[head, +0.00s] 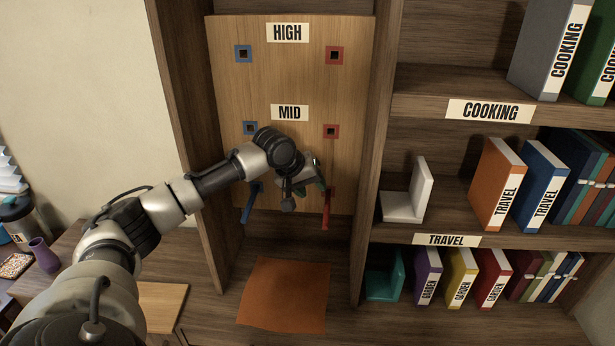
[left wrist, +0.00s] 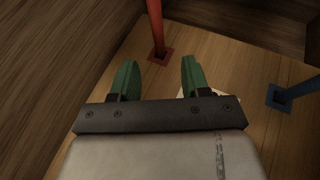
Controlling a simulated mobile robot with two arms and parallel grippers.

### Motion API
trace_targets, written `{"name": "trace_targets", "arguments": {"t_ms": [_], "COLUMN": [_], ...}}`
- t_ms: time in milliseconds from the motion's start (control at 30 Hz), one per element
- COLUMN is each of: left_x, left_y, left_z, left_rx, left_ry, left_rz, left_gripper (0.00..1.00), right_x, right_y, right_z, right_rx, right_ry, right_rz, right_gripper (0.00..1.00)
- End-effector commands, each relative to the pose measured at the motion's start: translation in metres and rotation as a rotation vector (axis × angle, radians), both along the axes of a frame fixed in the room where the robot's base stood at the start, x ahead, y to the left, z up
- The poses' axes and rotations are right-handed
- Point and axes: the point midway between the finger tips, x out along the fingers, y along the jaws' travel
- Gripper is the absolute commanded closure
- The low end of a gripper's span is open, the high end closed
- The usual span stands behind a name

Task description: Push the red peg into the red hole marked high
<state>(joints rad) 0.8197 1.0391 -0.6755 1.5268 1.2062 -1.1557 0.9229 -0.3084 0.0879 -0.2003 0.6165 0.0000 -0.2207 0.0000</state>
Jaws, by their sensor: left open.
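The red peg (head: 326,209) sticks out of the lowest red hole on the wooden board (head: 290,75). In the left wrist view the red peg (left wrist: 156,25) stands in its red-framed hole (left wrist: 160,55). The red hole marked high (head: 334,55) is at the board's upper right and looks empty. My left gripper (head: 316,182) is in front of the lower board, close to the red peg. Its green fingers (left wrist: 158,76) are open with nothing between them, and the peg is beyond their tips. The right gripper is in neither view.
A blue peg (head: 247,207) sits in the lowest blue hole. The high blue hole (head: 243,54), mid blue hole (head: 250,128) and mid red hole (head: 331,131) look empty. Cabinet walls flank the board. An orange sheet (head: 283,295) lies below; bookshelves stand right.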

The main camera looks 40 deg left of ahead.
Motion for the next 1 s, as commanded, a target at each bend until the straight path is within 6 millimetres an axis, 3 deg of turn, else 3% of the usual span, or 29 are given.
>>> {"name": "trace_targets", "arguments": {"t_ms": [200, 400, 800, 1000], "left_x": [0.022, 0.035, 0.038, 0.038], "left_y": [-0.008, -0.011, -0.012, -0.012], "left_z": [-0.032, -0.052, -0.058, -0.058], "left_rx": [0.000, 0.001, 0.003, 0.003], "left_ry": [0.001, 0.000, -0.001, -0.001], "left_rz": [0.000, -0.001, -0.003, -0.003], "left_gripper": [0.54, 0.54, 0.54, 0.84], "right_x": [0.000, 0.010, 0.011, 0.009], "right_y": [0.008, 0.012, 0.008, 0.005], "right_z": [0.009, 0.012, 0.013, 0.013], "right_rx": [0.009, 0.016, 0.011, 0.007], "right_ry": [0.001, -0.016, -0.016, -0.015], "right_rz": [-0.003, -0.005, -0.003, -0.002], "right_gripper": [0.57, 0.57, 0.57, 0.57]}}
